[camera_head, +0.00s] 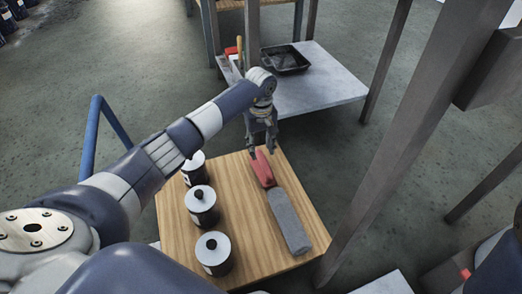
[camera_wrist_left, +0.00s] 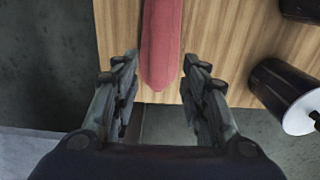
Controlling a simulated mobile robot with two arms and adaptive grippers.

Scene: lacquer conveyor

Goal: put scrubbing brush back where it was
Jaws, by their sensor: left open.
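A red elongated piece (camera_head: 263,168), which looks like the scrubbing brush's handle, lies on the wooden tabletop (camera_head: 239,245). A long grey block (camera_head: 288,222) lies in line with its near end; I cannot tell whether the two are joined. My left gripper (camera_head: 262,150) is just above the far end of the red piece. In the left wrist view the left gripper (camera_wrist_left: 160,80) is open, with the tip of the red piece (camera_wrist_left: 160,40) between its fingers and apart from both. My right gripper is not in view.
Three dark pots with white lids, near (camera_head: 213,254), middle (camera_head: 201,206) and far (camera_head: 194,168), stand left of the red piece. Behind is a lower grey shelf (camera_head: 330,92) with a black tray (camera_head: 285,59) and a small red object (camera_head: 231,50). Metal posts (camera_head: 400,150) rise at the right.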

